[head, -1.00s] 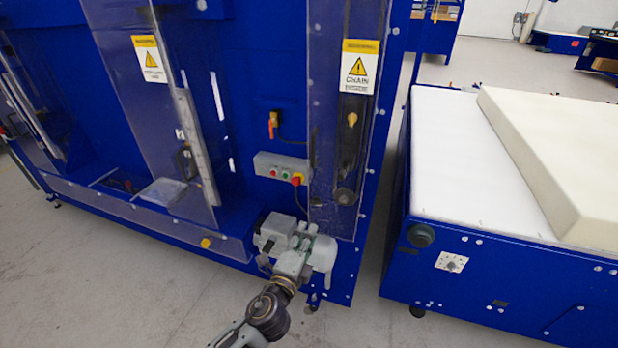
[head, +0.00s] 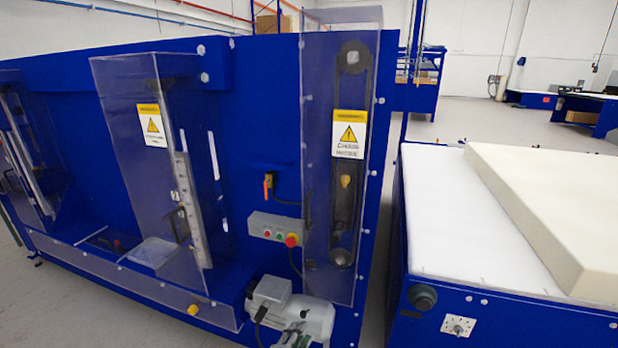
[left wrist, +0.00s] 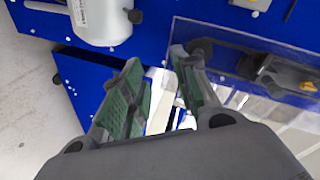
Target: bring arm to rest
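My left gripper (left wrist: 157,62) shows in the left wrist view with its two green-padded fingers apart and nothing between them. In the head view only a small part of the left gripper (head: 294,338) shows at the bottom edge, in front of the grey motor (head: 315,314). The rest of the left arm is out of that view. My right gripper is not in view. The blue machine (head: 255,120) stands in front of me, with a grey control box (head: 272,228) carrying green and red buttons.
Clear guards with yellow warning labels (head: 349,134) cover parts of the machine. A cream foam slab (head: 550,210) lies on a white-topped blue table (head: 440,190) at the right. A narrow gap separates table and machine. Open floor (head: 500,125) lies behind.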

